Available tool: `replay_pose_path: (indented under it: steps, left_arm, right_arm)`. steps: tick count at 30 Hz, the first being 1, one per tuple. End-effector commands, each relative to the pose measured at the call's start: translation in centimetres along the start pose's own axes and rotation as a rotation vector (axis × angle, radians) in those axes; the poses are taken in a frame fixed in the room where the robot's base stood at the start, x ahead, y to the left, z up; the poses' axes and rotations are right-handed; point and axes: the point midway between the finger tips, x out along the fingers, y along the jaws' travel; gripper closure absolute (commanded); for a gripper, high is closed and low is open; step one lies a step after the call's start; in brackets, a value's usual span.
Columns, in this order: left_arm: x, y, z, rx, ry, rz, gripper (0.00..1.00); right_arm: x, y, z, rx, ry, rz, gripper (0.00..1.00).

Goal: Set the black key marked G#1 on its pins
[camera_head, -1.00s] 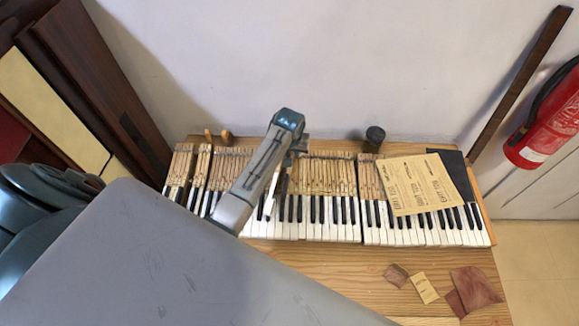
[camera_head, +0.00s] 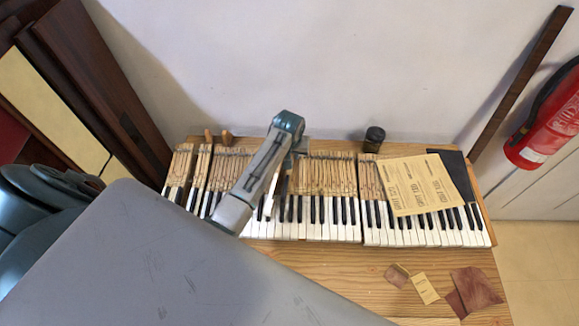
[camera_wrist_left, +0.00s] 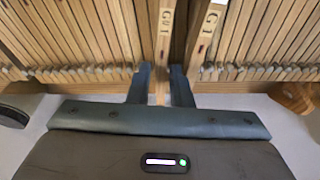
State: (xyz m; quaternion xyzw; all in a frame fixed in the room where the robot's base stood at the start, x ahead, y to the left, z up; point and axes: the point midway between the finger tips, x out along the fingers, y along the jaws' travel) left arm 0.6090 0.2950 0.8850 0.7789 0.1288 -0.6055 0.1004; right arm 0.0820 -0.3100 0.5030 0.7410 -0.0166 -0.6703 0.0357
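The key marked G#1 (camera_wrist_left: 167,32) is a pale wooden stick in the left wrist view, running up from between my left fingers. My left gripper (camera_wrist_left: 161,82) has one finger on each side of its rear end and looks closed on it. A neighbouring key marked G1 (camera_wrist_left: 211,24) lies just right of it, with a brown side face showing between. In the head view my left gripper (camera_head: 299,148) is over the rear of the keyboard (camera_head: 328,175). My arm hides part of the keys there, and the G#1 key's black top and pins cannot be made out. My right gripper is not in view.
A paper sheet (camera_head: 419,184) lies over the right-hand keys. A dark round jar (camera_head: 374,135) stands behind the keyboard. The wall is close behind.

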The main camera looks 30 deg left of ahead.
Motion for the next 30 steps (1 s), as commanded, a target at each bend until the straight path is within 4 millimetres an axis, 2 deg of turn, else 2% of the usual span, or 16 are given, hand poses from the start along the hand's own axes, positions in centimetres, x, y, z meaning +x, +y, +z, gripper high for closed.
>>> replay_pose_path:
  steps: [20,21,24,30]
  left_arm:
    - [0.84,0.01,0.22,0.000,0.001,0.000,0.81]
    - [0.84,0.01,0.22,0.000,0.001,0.000,0.83]
    - [0.84,0.01,0.22,0.000,0.001,0.000,1.00]
    - [0.79,0.01,0.19,0.000,0.001,0.000,1.00]
  right_arm:
    - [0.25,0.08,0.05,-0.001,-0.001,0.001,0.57]
    - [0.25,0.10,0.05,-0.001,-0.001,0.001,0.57]
    - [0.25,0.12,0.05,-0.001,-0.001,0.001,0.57]
    - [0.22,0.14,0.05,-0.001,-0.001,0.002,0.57]
